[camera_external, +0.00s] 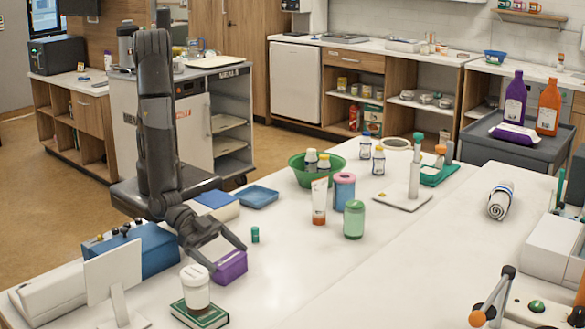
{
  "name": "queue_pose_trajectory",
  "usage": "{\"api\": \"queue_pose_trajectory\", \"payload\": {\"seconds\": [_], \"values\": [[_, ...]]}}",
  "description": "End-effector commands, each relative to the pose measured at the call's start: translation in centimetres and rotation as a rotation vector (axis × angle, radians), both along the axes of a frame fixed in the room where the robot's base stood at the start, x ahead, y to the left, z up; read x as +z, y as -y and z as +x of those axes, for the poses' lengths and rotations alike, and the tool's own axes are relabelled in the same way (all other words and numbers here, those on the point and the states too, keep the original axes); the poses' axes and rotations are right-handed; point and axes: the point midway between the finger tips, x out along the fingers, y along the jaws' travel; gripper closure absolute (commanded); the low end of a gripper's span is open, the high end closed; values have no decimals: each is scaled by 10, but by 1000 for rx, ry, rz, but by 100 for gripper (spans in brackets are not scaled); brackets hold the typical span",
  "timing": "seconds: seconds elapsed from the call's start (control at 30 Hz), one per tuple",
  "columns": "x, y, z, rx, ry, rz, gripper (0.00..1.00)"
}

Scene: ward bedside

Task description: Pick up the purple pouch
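A purple pouch (230,268) sits on the white table, front left, behind and right of a white lidded cup. Another purple item, a purple-and-white packet (515,133), lies on the grey cart at the right. My gripper (222,256) reaches down at the purple pouch, its two dark fingers spread apart at the pouch's upper part. The fingers hide some of the pouch's top and left side. I cannot tell whether they touch it.
The white cup (196,292) stands on a green book (199,314) close in front. A blue box (150,250) is left and a small teal bottle (255,235) right. A green bowl (306,172) and several bottles stand farther back. The table's middle front is clear.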

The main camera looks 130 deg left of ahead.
Motion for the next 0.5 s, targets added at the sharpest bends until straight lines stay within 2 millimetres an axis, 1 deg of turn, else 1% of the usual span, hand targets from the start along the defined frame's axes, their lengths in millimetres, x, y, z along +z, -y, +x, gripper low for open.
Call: {"api": "queue_pose_trajectory", "payload": {"seconds": [0.03, 0.3, 0.5], "values": [[0, 0, 0, 0, 0, 0, 11], [0, 0, 0, 0, 0, 0, 33], [0, 0, 0, 0, 0, 0, 33]]}}
